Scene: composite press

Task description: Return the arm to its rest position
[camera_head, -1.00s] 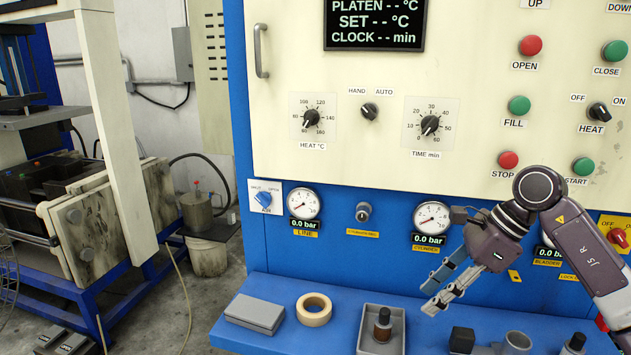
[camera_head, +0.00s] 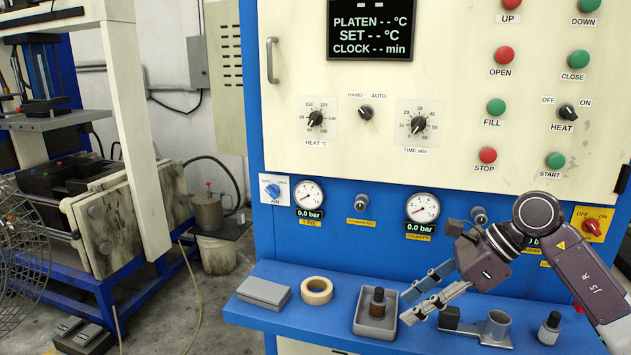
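My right arm comes in from the right in front of the press panel. Its dark gripper (camera_head: 407,306) points left and down, with its two metal fingers apart and nothing between them. The fingertips show just right of the grey tray (camera_head: 362,326) on the blue shelf, seemingly above shelf level; whether they touch the tray I cannot tell. My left arm and gripper are not in view.
The cream control panel (camera_head: 400,120) stands behind.

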